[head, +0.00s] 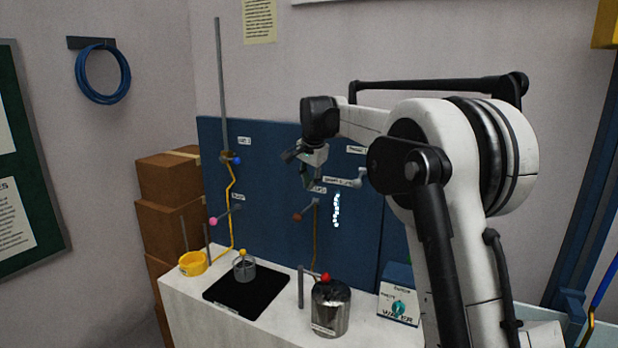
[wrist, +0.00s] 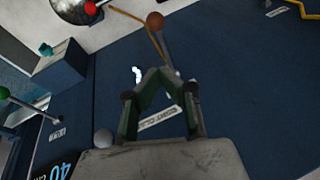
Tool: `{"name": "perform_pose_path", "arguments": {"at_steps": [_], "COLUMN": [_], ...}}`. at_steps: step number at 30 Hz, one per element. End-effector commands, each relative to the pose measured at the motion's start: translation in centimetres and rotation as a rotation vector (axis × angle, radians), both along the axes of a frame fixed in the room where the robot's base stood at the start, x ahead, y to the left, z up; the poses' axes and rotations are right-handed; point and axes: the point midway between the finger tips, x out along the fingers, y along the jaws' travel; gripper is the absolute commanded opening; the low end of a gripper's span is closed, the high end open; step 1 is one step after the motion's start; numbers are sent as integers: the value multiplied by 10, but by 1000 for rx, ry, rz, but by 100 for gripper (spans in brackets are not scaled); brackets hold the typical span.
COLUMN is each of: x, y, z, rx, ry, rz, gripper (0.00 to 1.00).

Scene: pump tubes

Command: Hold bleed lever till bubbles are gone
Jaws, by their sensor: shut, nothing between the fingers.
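My gripper (head: 308,182) hangs in front of the blue panel (head: 270,150), pointing down. In the wrist view its fingers (wrist: 163,72) come together with nothing between them. A lever with a brown knob (head: 297,216) sits on the panel just below it; the knob (wrist: 155,21) shows beyond the fingertips, apart from them. A lever with a pink knob (head: 213,221) is farther left, and one with a blue knob (head: 237,160) is above that. White-blue bubbles (head: 336,210) form a wavy column right of the brown-knobbed lever. I cannot read which label marks the bleed lever.
The white bench carries a metal pot (head: 331,308) with a red knob, a grey cup (head: 244,272) on a black mat, a yellow ring (head: 193,263) and a boxed item (head: 399,295). A grey lever (head: 345,182) is close right of my gripper.

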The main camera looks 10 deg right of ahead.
Motion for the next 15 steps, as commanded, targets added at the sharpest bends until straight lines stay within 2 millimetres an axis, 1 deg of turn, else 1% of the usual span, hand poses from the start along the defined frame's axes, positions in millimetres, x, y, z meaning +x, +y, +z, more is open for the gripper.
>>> {"name": "perform_pose_path", "arguments": {"at_steps": [3, 9, 12, 15], "x": [9, 21, 17, 15], "y": [0, -1, 10, 15], "z": [-21, -54, -65, -74], "rx": [0, 0, 1, 0], "ry": [0, 0, 0, 0], "rz": [0, 0, 1, 1], "gripper": [0, 0, 0, 0]}}
